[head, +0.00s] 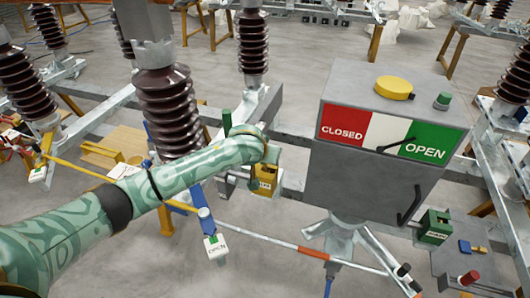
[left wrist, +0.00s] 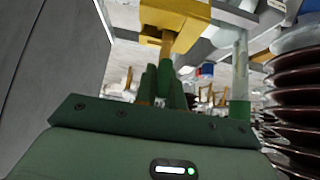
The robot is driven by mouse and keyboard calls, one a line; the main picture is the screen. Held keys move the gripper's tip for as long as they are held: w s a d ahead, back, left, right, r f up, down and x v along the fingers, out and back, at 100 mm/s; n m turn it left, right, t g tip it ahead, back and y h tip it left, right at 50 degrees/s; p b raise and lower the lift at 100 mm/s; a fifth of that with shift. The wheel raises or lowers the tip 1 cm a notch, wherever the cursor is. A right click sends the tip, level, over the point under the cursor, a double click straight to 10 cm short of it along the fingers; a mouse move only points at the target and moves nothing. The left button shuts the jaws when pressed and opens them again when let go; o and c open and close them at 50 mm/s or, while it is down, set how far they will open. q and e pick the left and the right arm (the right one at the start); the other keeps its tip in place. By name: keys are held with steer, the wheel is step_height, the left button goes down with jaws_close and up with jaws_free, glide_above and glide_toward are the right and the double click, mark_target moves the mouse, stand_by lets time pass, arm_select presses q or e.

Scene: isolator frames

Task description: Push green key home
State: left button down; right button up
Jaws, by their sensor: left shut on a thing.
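My left gripper (left wrist: 158,92) is shut on the green key (left wrist: 165,76), seen end-on between the fingers in the left wrist view. A brass-coloured stem (left wrist: 166,44) runs from there to the yellow lock block (left wrist: 174,20). The stem meets the block's underside in the picture; how deep it sits cannot be told. In the head view my left arm ends at the yellow lock block (head: 265,176), left of the grey cabinet (head: 360,185), and the wrist largely hides the fingers and key. My right gripper is not in view.
The grey cabinet with CLOSED and OPEN signs stands close on the right. A green lock box (head: 434,227) is at its lower right. Brown ribbed insulators (head: 170,110) stand close behind my arm. A striped rod (head: 315,250) crosses below. Bare floor (head: 130,260) shows at lower left.

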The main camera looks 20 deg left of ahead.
arm_select(q)
steer(key=shift+f+b, duration=0.4)
steer(key=shift+f, duration=0.75)
steer(key=c, duration=1.4)
jaws_free()
steer(key=p+v, duration=0.5)
steer(key=v, duration=1.1)
steer(key=shift+p, duration=0.4)
